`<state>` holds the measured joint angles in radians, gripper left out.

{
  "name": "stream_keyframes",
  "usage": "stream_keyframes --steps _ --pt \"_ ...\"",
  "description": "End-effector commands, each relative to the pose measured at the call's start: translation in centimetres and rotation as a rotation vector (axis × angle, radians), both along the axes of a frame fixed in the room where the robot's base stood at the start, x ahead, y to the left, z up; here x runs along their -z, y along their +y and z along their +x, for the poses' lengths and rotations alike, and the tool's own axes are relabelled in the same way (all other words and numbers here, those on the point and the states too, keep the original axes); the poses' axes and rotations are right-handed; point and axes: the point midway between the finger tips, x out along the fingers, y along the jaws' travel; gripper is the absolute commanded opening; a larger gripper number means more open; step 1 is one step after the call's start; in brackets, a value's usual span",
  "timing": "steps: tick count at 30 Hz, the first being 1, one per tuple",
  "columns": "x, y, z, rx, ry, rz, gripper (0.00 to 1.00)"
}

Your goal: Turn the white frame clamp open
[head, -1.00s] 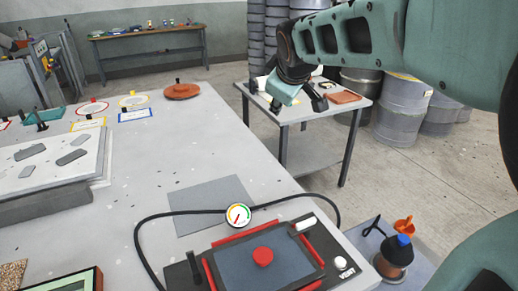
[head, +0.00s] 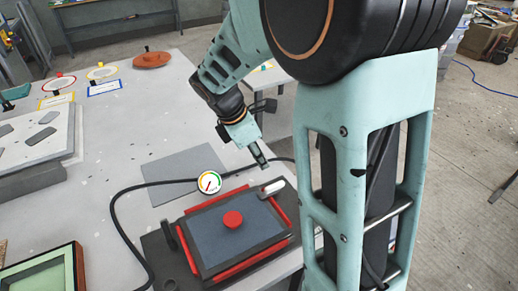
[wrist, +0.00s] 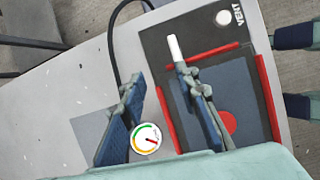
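The white frame clamp (head: 272,188) is a short white bar at the back right corner of the red-edged frame. It also shows in the wrist view (wrist: 174,47), just beyond the tip of one finger. My gripper (head: 261,158) is above and behind the clamp in the head view. In the wrist view my gripper (wrist: 160,72) has its two fingers apart with nothing between them.
A round gauge (head: 208,182) with a black hose stands behind the frame. A grey sheet (head: 185,170) lies flat on the table there. A white vent knob (wrist: 223,17) is near the base plate's corner. A green-panelled frame (head: 45,275) is at front left.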

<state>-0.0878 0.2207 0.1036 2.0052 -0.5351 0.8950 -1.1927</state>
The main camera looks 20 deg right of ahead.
Motion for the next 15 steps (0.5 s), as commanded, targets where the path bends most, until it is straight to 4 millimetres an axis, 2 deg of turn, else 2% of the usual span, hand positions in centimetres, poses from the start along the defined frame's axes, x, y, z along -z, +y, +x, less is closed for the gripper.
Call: stream_keyframes --steps 3,6,11,15 --pt "1.0 -0.2 -1.4 -0.051 0.078 -0.023 0.29" --pt "1.6 -0.3 -1.8 -0.069 0.103 -0.030 0.29" --pt "3.4 -0.9 -1.8 -0.072 0.108 -0.030 0.29" --pt "5.9 -1.9 -1.6 -0.070 0.108 -0.030 0.29"
